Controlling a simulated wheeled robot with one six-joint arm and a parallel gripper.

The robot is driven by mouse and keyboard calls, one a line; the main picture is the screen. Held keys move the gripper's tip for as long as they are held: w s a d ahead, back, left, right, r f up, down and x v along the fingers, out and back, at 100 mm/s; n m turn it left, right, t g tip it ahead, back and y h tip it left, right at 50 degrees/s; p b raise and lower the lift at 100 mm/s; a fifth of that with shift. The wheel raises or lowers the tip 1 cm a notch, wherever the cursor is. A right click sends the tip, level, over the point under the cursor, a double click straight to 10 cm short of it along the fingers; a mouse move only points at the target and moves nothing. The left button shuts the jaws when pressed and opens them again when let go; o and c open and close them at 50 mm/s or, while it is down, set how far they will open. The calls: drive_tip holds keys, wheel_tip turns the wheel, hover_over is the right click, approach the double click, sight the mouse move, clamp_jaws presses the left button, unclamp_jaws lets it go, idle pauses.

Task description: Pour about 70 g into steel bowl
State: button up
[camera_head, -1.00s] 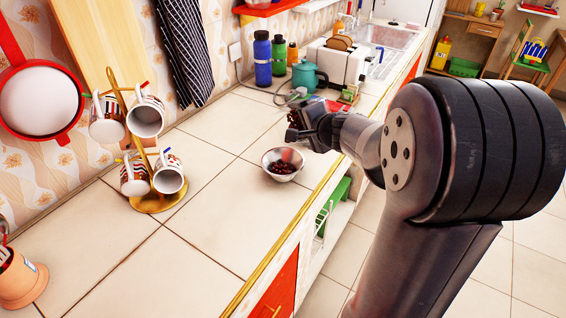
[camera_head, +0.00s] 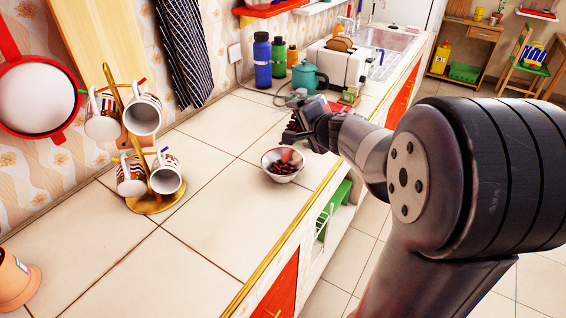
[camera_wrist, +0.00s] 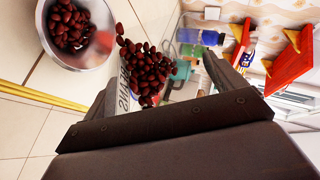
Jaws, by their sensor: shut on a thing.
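The steel bowl (camera_head: 283,165) stands on the tiled counter with dark red beans in it. It also shows at the top left of the wrist view (camera_wrist: 97,58), with beans (camera_wrist: 67,25) heaped inside. My gripper (camera_head: 318,130) is shut on a bean container (camera_wrist: 128,98), pale with dark lettering, tilted beside and above the bowl. Many loose beans (camera_wrist: 145,70) crowd at its mouth. A blurred reddish shape over the bowl's rim looks like beans falling. Most of the container is hidden by my gripper.
A gold mug stand (camera_head: 155,203) with several mugs is at left. A teal kettle (camera_head: 306,76), bottles (camera_head: 262,60) and a white toaster (camera_head: 337,65) stand farther back. The counter's gold-trimmed front edge (camera_head: 262,262) runs close to the bowl. Counter left of the bowl is clear.

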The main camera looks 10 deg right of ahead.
drive_tip(key=p, duration=0.1)
drive_tip(key=r+p, duration=0.1)
drive_tip(key=p, duration=0.1)
drive_tip(key=shift+w+d, duration=0.1)
drive_tip(key=shift+d, duration=0.1)
drive_tip(key=p, duration=0.2)
drive_tip(key=d+m+g+y+p, duration=0.1)
drive_tip(key=p, duration=0.2)
drive_tip(key=shift+w+f, duration=0.2)
drive_tip(key=shift+w, duration=0.2)
drive_tip(key=shift+w+d+f+m+g+p, duration=0.15)
drive_tip(key=shift+m+g+p, duration=0.15)
drive_tip(key=shift+p, duration=0.35)
drive_tip(key=shift+f, duration=0.45)
drive_tip(key=shift+d+y, duration=0.1)
drive_tip(key=shift+y, duration=0.2)
